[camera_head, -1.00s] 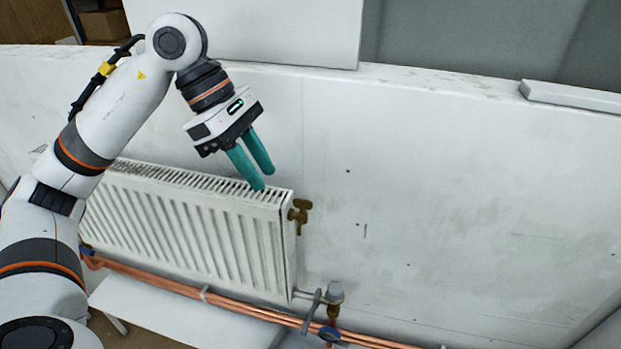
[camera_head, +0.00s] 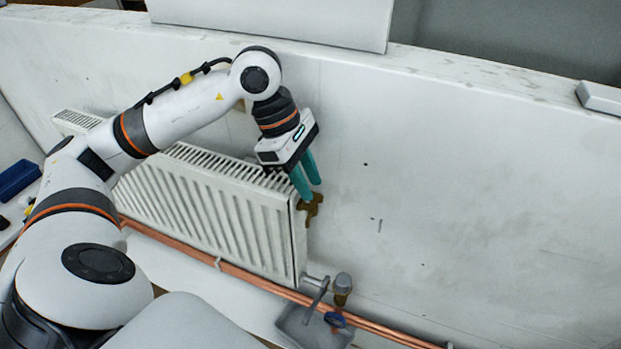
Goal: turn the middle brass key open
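A brass key (camera_head: 312,209) sits on the upper right end of a white ribbed radiator (camera_head: 215,219). It is the only brass key I can make out, so I cannot tell its place among others. My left gripper (camera_head: 311,192) has two teal fingers pointing down, just above the key and overlapping its top. The fingers look apart, with a gap between them. I cannot tell whether they touch the key or stand around it. My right gripper is not in view.
Below the radiator's right end are a grey-capped valve (camera_head: 343,284), a blue handle (camera_head: 334,320) and a grey tray (camera_head: 290,322). Copper pipes (camera_head: 258,284) run along the wall's foot. The white wall (camera_head: 450,190) to the right is clear. A blue bin (camera_head: 17,180) stands far left.

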